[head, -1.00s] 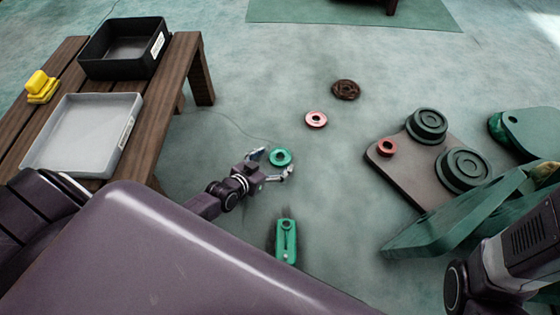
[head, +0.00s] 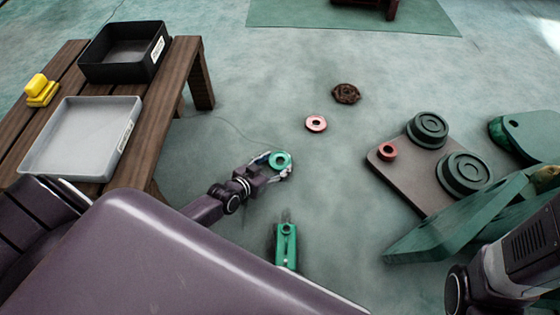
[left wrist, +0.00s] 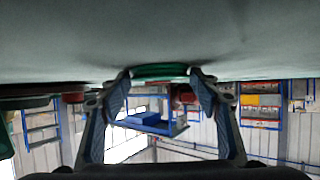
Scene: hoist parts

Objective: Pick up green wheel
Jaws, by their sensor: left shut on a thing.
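The green wheel (head: 280,160) is a small ring with a hole in its middle, low over or on the floor in the middle of the head view. My left gripper (head: 278,164) is shut on it, one finger at each side. In the left wrist view, the green wheel (left wrist: 160,71) shows as a thin green edge between the two fingertips of my left gripper (left wrist: 160,77). I cannot tell whether the wheel touches the floor. My right gripper is not in view.
A pink ring (head: 316,123) and a dark brown wheel (head: 346,93) lie beyond. A plate with dark green discs (head: 428,130) is at right. A green part (head: 286,245) lies nearer. A wooden table (head: 190,70) at left holds a black bin (head: 95,68) and a grey tray (head: 35,160).

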